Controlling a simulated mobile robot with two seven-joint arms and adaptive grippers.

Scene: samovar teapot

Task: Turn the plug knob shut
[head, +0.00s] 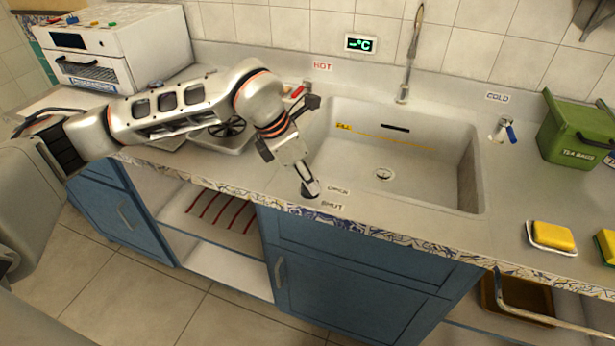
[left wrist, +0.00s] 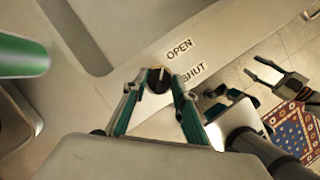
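The plug knob (left wrist: 158,80) is small, round and black with a pale pointer line, on the counter's front strip. The printed word OPEN (left wrist: 180,49) and the word SHUT (left wrist: 193,73) stand beside it. The pointer leans toward the OPEN side, as far as I can tell. My left gripper (left wrist: 154,88) has its fingertips on either side of the knob; I cannot tell whether they touch it. In the head view my left gripper (head: 309,186) points down at the knob and mostly hides it. My right gripper (left wrist: 250,88) seems open and empty, out over the floor.
The sink (head: 385,165) lies just behind the knob, with its tap (head: 409,60) at the back. A green tea bag box (head: 575,135) and a yellow sponge (head: 551,236) are at the right. A white oven (head: 120,50) stands at the left.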

